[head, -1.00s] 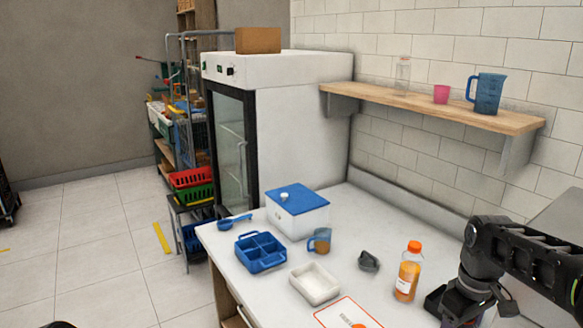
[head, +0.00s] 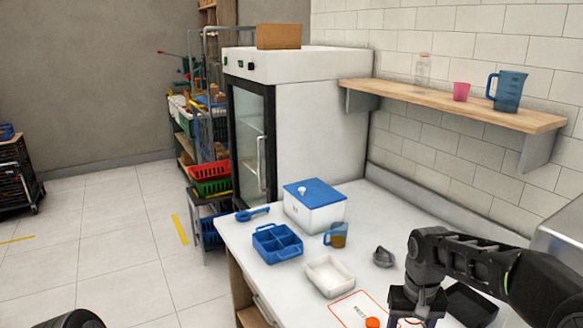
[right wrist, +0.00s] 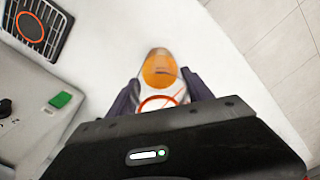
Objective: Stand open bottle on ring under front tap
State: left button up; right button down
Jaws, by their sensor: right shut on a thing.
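My right gripper (head: 408,310) is low over the counter in the head view, left of a dark tray (head: 470,305). In the right wrist view the gripper (right wrist: 160,92) is shut on a bottle (right wrist: 160,70) with orange in its body and a pale, orange-edged round part near the jaws. I cannot tell its tilt or whether it touches the counter. An orange ring (right wrist: 30,27) lies on the dark grated tray at the wrist view's top left. The front tap is not in view. My left gripper is not in view.
A juicer-like machine with a green button (right wrist: 61,99) stands left in the wrist view. On the counter are a white tray (head: 328,291), a blue divided tray (head: 268,256), an amber jug (head: 338,239), a grey juicer-like piece (head: 383,257) and a printed card (head: 345,308).

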jog(key=a+f+n, duration=0.1)
jog(key=a+f, duration=0.1)
jog(key=a, duration=0.5)
jog(key=shift+w+a+f+n, duration=0.2)
jog(key=shift+a+n, duration=0.2)
dwell(0.4)
